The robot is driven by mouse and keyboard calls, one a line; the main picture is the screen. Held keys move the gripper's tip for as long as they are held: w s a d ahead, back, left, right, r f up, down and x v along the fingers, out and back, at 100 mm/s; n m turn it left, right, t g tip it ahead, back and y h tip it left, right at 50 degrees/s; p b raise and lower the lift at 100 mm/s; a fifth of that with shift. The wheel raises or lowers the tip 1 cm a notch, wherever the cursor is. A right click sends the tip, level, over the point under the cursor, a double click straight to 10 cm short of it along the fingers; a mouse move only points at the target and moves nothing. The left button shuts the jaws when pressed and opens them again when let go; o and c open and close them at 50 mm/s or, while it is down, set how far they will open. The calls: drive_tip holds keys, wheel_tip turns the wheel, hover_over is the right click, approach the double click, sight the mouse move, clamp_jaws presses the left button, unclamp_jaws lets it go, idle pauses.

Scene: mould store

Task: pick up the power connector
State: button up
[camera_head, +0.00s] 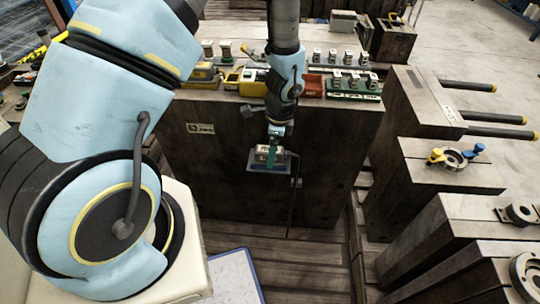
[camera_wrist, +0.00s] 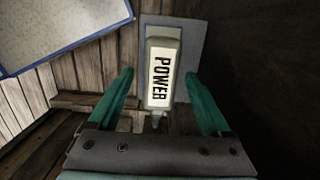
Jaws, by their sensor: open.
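The power connector (camera_wrist: 162,75) is a pale block with a white label reading "POWER". In the wrist view it sits between the two teal fingers of my gripper (camera_wrist: 158,77), with a visible gap on both sides. Its lower end tapers towards the palm. A grey plate (camera_wrist: 190,40) lies behind it. In the head view the connector (camera_head: 266,157) is small and partly covered by my gripper (camera_head: 270,150), at a small grey ledge (camera_head: 263,169) by the front of a large dark mould block (camera_head: 225,160). My gripper is open around it, apart from its sides.
Several small connectors (camera_head: 355,78) stand in rows on top of the block, beside a yellow box (camera_head: 252,82) and a red tray (camera_head: 313,84). A dark cable (camera_head: 290,205) hangs below the ledge. More mould blocks (camera_head: 440,165) stand at right. A blue-edged board (camera_wrist: 60,30) lies on the wooden floor.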

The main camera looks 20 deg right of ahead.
drive_tip(key=shift+c, duration=0.3)
clamp_jaws()
idle(0.4)
